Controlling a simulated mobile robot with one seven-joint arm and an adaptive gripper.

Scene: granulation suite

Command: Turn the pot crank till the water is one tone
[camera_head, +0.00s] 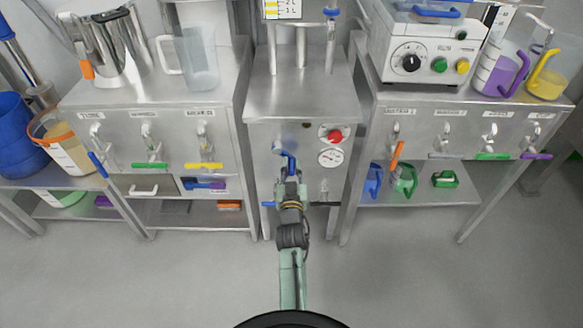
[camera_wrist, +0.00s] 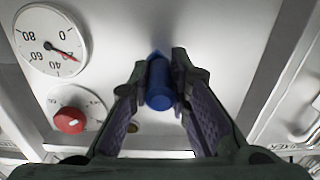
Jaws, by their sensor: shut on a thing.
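A blue crank handle (camera_head: 288,163) sticks out from the front of the steel centre cabinet (camera_head: 262,180); in the wrist view the blue grip (camera_wrist: 160,88) points towards the camera. My gripper (camera_head: 291,178) is in front of the cabinet, its fingers closed on the blue grip from both sides. The fingertips also show in the wrist view (camera_wrist: 161,70). The crank's arm is mostly hidden behind the grip and my gripper. A vessel with litre marks (camera_head: 283,8) is cut off at the top edge. I cannot make out any water in it.
A red knob (camera_head: 335,135) and a round gauge (camera_head: 331,158) sit right of the crank. Steel benches with taps stand at both sides, with a clear jug (camera_head: 197,60) on the left and a purple-filled jug (camera_head: 497,72) on the right. The floor in front is clear.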

